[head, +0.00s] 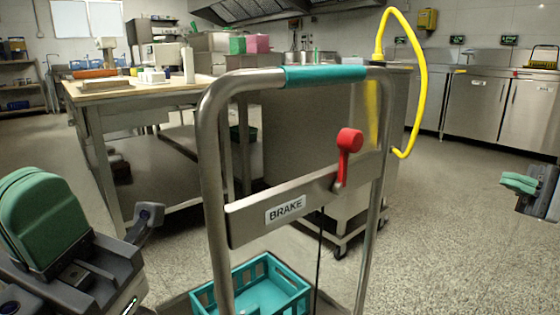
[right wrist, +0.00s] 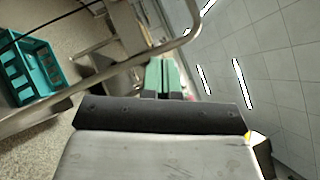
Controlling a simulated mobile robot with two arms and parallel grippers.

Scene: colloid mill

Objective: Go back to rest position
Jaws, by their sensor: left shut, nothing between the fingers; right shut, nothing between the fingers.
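My left gripper (head: 45,218) is at the lower left of the head view, large and close, with its green finger pads together and nothing visible between them. It is to the left of the trolley handle and apart from it. My right gripper (head: 520,183) is at the right edge, apart from the trolley. In the right wrist view, its green fingers (right wrist: 163,77) are together and empty. The trolley's steel handle (head: 213,160), with a teal grip (head: 325,75), stands upright between the two grippers.
A red lever (head: 347,150) sits on the BRAKE plate (head: 260,215). A teal crate (head: 297,294) is low behind the handle. A worktable (head: 150,94) and steel cabinet (head: 310,125) stand behind, with a yellow hose (head: 424,75). Speckled floor (head: 450,220) is clear to the right.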

